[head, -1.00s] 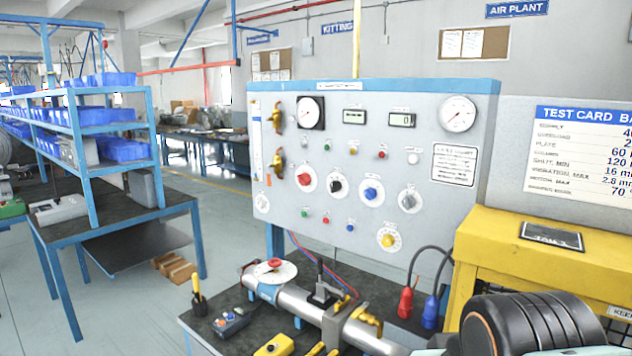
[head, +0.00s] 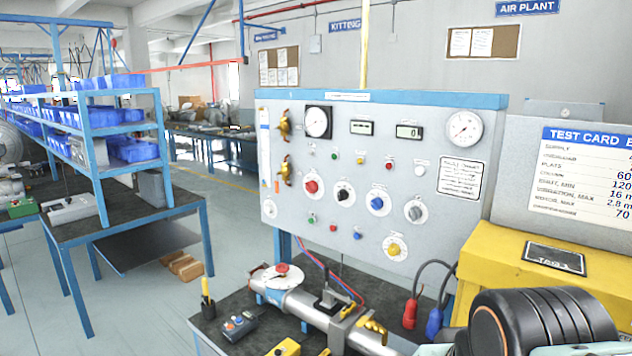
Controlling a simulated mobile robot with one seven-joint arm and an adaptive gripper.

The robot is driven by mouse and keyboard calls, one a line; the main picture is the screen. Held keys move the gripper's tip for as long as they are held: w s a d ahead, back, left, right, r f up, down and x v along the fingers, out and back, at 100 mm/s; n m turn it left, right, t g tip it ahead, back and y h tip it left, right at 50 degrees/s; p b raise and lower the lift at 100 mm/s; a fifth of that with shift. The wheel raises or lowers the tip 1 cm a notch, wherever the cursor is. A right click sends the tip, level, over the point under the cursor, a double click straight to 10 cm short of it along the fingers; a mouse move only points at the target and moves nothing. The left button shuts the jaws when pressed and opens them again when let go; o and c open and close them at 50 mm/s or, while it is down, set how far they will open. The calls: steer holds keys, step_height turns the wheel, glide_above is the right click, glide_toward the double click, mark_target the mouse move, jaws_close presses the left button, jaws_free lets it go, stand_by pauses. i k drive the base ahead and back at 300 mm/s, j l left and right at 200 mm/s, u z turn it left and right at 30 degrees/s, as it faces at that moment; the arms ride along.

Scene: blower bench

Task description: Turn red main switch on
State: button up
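A light grey control panel (head: 330,225) with a blue top edge stands upright at the back of the bench. A red rotary knob (head: 311,187) on a round white plate sits in its middle row, at the left end. Black (head: 343,195), blue (head: 377,203) and grey (head: 415,213) knobs follow to its right, and a yellow knob (head: 393,249) sits lower. Another red knob (head: 281,268) on a white disc is on the pipe below. I cannot read the labels or the knob positions. My gripper is not in view; only a dark part of my arm shows at lower right.
The silver pipe (head: 297,299) with a black-handled valve lies on the bench before the panel. A yellow cabinet (head: 490,262) stands at right.

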mark_target(312, 187)
steer(key=i+j+z, duration=0.15)
steer(key=j, duration=0.35)
steer(key=i+j+z, duration=0.1)
steer(key=j, duration=0.4)
steer(key=i+j+z, duration=0.15)
steer(key=j, duration=0.4)
steer(key=i+j+z, duration=0.15)
steer(key=j, duration=0.4)
steer(key=k+j+z, duration=0.15)
steer(key=k+z, duration=0.2)
steer(key=k, duration=0.3)
steer(key=i+j+u, duration=0.1)
steer(key=i, duration=0.25)
steer(key=i+j+u, duration=0.15)
steer(key=i+j, duration=0.1)
steer(key=i, duration=0.05)
